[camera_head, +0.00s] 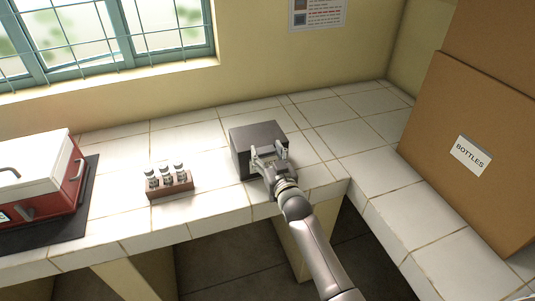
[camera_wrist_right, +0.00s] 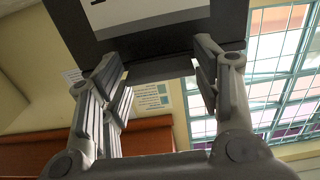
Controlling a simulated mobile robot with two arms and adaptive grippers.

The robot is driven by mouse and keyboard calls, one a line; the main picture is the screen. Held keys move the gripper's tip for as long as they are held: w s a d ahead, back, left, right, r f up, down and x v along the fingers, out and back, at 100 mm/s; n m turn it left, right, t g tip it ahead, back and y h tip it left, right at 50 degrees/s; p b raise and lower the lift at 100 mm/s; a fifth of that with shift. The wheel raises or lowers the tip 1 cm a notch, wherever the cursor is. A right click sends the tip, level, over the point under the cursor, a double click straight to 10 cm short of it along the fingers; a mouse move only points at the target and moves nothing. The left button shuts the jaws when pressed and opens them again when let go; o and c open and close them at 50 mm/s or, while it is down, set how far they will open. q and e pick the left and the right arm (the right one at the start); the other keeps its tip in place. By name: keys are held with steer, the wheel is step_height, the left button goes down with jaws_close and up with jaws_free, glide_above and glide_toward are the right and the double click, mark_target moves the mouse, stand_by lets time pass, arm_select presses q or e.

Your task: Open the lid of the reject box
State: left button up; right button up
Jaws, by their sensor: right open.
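The reject box, taken to be the dark grey box (camera_head: 257,134), stands on the white tiled counter with its lid down. In the right wrist view its dark front (camera_wrist_right: 150,38) fills the top, with a pale label and a dark lip along the edge. My right gripper (camera_head: 270,158) is at the box's near side, with its fingers open. In the wrist view the fingers (camera_wrist_right: 158,68) are on either side of the dark lip, with nothing clamped between them. I cannot tell whether they touch it. My left gripper is out of view.
A brown rack (camera_head: 171,187) with several small capped vials stands left of the box. A red and white cooler (camera_head: 40,180) sits on a dark mat at far left. A large cardboard box (camera_head: 465,120) labelled BOTTLES stands on the right counter. Bare tiles lie behind the box.

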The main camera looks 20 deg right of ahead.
jaws_close()
steer(key=c, duration=1.1)
jaws_free()
steer(key=o, duration=1.6)
steer(key=shift+o, duration=0.2)
steer(key=s, duration=1.2)
steer(key=shift+d, duration=0.2)
steer(key=shift+f, duration=0.1)
